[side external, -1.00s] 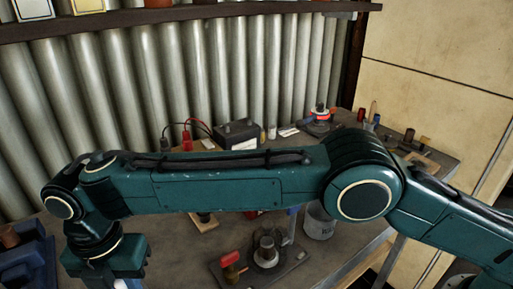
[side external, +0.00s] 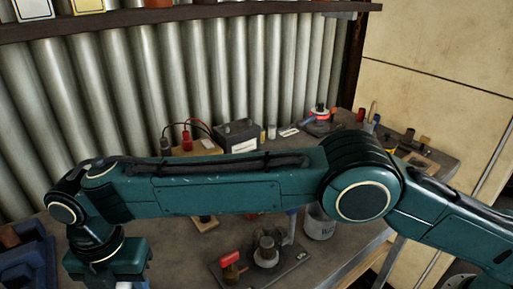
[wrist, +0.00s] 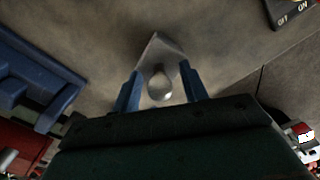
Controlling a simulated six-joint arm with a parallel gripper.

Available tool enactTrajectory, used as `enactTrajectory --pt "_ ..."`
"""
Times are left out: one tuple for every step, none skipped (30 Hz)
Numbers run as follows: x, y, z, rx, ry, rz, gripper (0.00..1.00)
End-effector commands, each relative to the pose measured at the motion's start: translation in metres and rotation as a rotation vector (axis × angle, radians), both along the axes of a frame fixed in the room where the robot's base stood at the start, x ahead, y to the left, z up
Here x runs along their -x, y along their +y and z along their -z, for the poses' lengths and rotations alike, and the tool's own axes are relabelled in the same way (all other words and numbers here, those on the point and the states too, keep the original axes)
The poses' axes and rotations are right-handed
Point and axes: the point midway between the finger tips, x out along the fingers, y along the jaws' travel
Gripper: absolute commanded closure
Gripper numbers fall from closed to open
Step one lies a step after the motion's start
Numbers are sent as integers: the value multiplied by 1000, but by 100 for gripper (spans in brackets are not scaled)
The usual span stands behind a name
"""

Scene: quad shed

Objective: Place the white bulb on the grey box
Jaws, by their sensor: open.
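The white bulb (wrist: 160,87) shows in the wrist view, between the two blue fingers of my gripper (wrist: 162,87). The fingers are apart, with a gap on either side of the bulb. A pale grey, angular surface (wrist: 158,48) shows around and behind the bulb; it looks like the grey box. I cannot tell whether the bulb rests on it. In the side view the bulb and the grey box cannot be made out; my wrist is at the lower left and the fingertips are largely out of frame.
A blue bin (wrist: 38,82) lies left in the wrist view, and an on/off switch plate (wrist: 292,12) at the top right. In the side view, a black battery (side external: 238,136) stands at the back, a metal can (side external: 319,222) and a plate with a red-handled clamp (side external: 232,262) nearer the front.

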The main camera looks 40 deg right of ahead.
Motion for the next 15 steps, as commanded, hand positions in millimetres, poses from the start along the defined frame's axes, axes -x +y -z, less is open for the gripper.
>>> enactTrajectory --pt "0 0 -2 -1 -1 0 56" --pt "0 0 -3 -1 -1 0 56" --pt "0 0 -5 -2 -1 0 56" --pt "0 0 -6 -3 -2 0 56" --pt "-1 1 -9 -3 -2 0 56" --pt "0 1 -12 -3 -2 0 56" --pt "0 0 -14 -2 -1 0 56" --pt "0 1 -18 -3 -2 0 56" --pt "-1 1 -23 -3 -3 0 56" --pt "-1 1 -27 -3 -2 0 56" --pt "0 1 -31 -3 -2 0 56" --pt "0 1 -37 -4 -3 0 56" --pt "-1 1 -40 -3 -2 0 56" --pt "-1 1 -45 -4 -3 0 56" --pt "-1 1 -51 -4 -3 0 56"
